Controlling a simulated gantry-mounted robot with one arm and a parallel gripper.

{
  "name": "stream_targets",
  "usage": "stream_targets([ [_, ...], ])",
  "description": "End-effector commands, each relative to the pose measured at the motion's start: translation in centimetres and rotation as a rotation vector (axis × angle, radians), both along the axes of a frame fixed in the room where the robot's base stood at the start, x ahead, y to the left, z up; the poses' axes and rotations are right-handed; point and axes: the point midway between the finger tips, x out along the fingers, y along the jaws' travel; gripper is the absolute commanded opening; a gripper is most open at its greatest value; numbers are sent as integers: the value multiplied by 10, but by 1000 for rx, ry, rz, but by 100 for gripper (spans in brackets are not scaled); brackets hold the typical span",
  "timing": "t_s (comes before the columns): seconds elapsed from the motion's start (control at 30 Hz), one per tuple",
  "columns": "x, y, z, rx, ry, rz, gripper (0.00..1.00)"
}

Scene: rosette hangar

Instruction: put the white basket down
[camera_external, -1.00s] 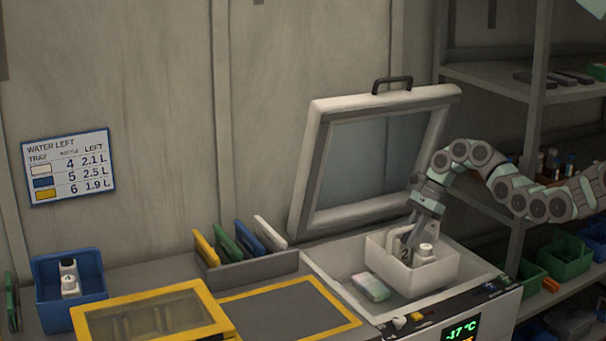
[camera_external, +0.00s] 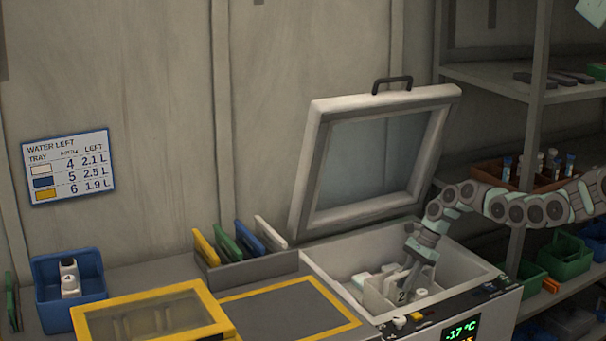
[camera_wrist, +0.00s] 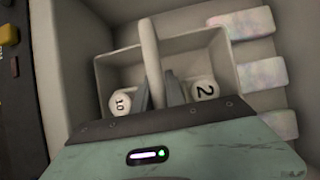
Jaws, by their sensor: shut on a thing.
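The white basket (camera_external: 374,298) is down inside the open freezer chest (camera_external: 325,268), with its lower part hidden by the chest's front wall. My gripper (camera_external: 409,288) points down and is shut on the basket's upright handle (camera_wrist: 150,50), which stands between the fingers in the wrist view. In that view the basket's rim (camera_wrist: 212,40) surrounds two white-capped bottles, one marked 10 (camera_wrist: 121,102) and one marked 2 (camera_wrist: 205,89). Whether the basket touches the chest floor is hidden.
Pale, iridescent packs (camera_wrist: 262,73) lie along one side of the basket, very close to it. The freezer lid (camera_external: 312,190) stands open behind. A rack of coloured trays (camera_external: 245,270) and a blue bin (camera_external: 85,268) stand to the left.

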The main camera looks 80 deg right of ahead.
Motion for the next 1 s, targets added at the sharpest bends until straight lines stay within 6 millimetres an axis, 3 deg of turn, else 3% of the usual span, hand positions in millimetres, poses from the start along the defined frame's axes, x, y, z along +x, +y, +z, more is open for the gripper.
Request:
stream_targets([
  [0.17, 1, -1, -17, 0, -1, 1, 0],
  [0.57, 2, -1, -22, -3, -3, 1, 0],
  [0.6, 1, -1, -22, -3, -2, 1, 19],
  [0.83, 1, -1, -22, -2, -2, 1, 38],
  [1.0, 1, -1, -22, -2, -1, 1, 38],
])
